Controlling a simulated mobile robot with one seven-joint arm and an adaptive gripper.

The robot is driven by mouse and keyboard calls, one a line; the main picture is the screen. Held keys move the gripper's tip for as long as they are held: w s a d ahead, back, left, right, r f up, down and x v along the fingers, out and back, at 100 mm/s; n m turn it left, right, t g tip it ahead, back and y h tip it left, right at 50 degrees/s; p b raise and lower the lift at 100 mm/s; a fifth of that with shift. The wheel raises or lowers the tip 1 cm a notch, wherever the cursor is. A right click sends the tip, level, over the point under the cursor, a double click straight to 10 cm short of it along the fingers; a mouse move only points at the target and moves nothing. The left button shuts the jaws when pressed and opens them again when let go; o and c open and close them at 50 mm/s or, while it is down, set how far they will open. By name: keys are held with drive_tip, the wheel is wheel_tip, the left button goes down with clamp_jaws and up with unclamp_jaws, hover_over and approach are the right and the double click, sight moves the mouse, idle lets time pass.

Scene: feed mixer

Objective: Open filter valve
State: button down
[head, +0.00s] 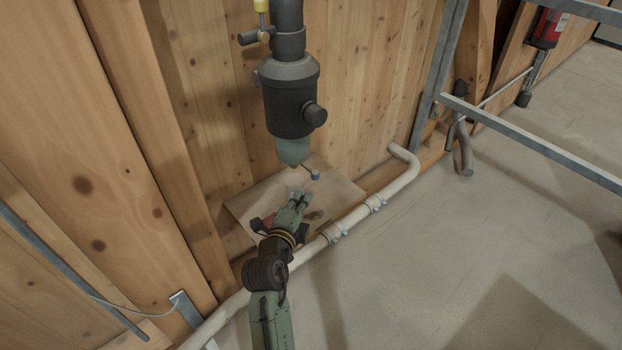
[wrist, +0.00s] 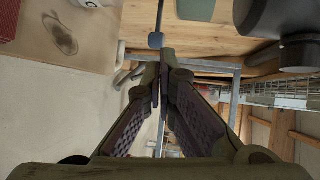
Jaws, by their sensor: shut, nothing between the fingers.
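The filter (head: 290,100) is a dark grey housing on a vertical pipe, with a green bowl (head: 292,150) at its bottom. The filter valve's thin lever with a blue end (head: 315,175) sticks out below the bowl to the right. My gripper (head: 302,198) is shut and empty, just below and left of the blue end in the head view. In the wrist view the blue end (wrist: 156,40) lies just beyond my shut fingertips (wrist: 160,62), with the lever rod running up from it. I cannot tell whether they touch. The green bowl shows at the top.
A wooden board (head: 240,207) lies under the filter, with a red object (head: 263,222) and a dark stain on it. A pale pipe (head: 350,217) runs along the wall base. A metal frame (head: 540,143) stands right. The floor is open.

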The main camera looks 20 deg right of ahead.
sight(315, 175)
drive_tip(key=p+x, duration=0.2)
drive_tip(key=x, duration=0.7)
drive_tip(key=shift+d, duration=0.2)
drive_tip(key=shift+d+n+y, duration=0.1)
drive_tip(key=shift+n+y, duration=0.2)
